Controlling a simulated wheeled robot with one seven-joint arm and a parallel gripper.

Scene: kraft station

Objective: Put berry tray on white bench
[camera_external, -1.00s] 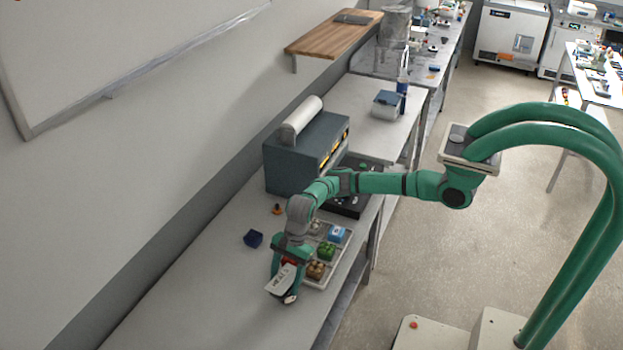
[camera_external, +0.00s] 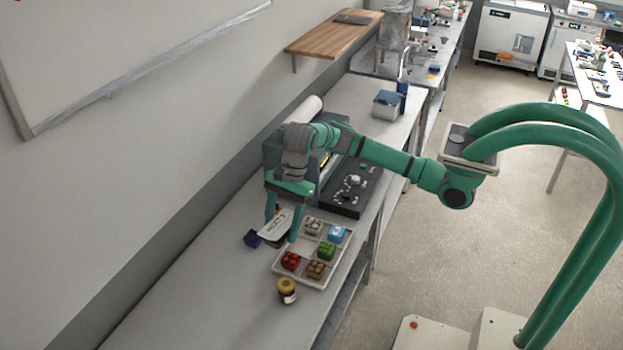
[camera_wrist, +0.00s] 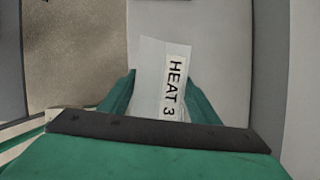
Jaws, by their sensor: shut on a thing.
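My gripper (camera_external: 282,222) is shut on a white card-like piece (camera_external: 273,229), held tilted above the bench. In the wrist view the piece (camera_wrist: 150,80) reads "HEAT 3" and sits between the green fingers. A pale tray with compartments (camera_external: 338,262) lies on the long whitish bench (camera_external: 200,295), just right of and below my gripper. It holds small red, green, brown, grey and blue items; I cannot tell whether it is the berry tray. The underside of the held piece is hidden.
A black panel (camera_external: 350,187) and a grey machine (camera_external: 272,155) are behind. The near bench is clear.

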